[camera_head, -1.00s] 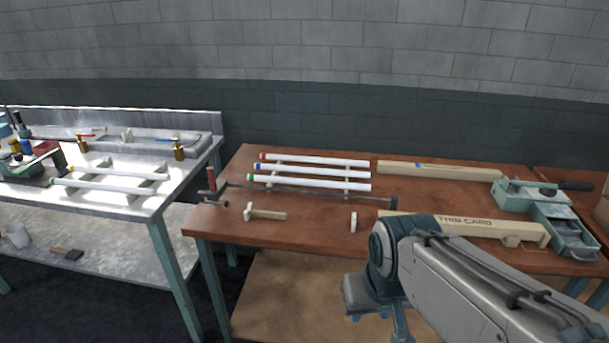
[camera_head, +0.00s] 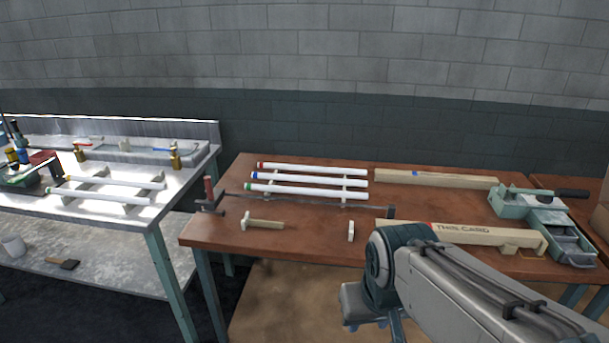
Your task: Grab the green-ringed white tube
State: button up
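The green-ringed white tube (camera_head: 305,191) lies on the brown wooden table, nearest of three parallel white tubes. Its green ring is at its left end. The blue-ringed tube (camera_head: 309,180) lies just behind it, and the red-ringed tube (camera_head: 312,170) is farthest back. The tubes rest across pale supports. My arm comes in from the lower right, in front of the table and right of the tubes. My gripper (camera_head: 396,332) shows only in part at the bottom edge, below the tabletop's front edge; its fingertips are cut off.
A dark bar clamp (camera_head: 300,201) lies right in front of the green-ringed tube. A wooden mallet-like piece (camera_head: 263,223) and a small pale block (camera_head: 351,231) are nearer. A metal-topped bench (camera_head: 140,215) stands left.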

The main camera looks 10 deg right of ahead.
aim_at(249, 185)
jog(key=u, duration=1.6)
jog(key=i, duration=1.8)
jog(key=z, duration=3.25)
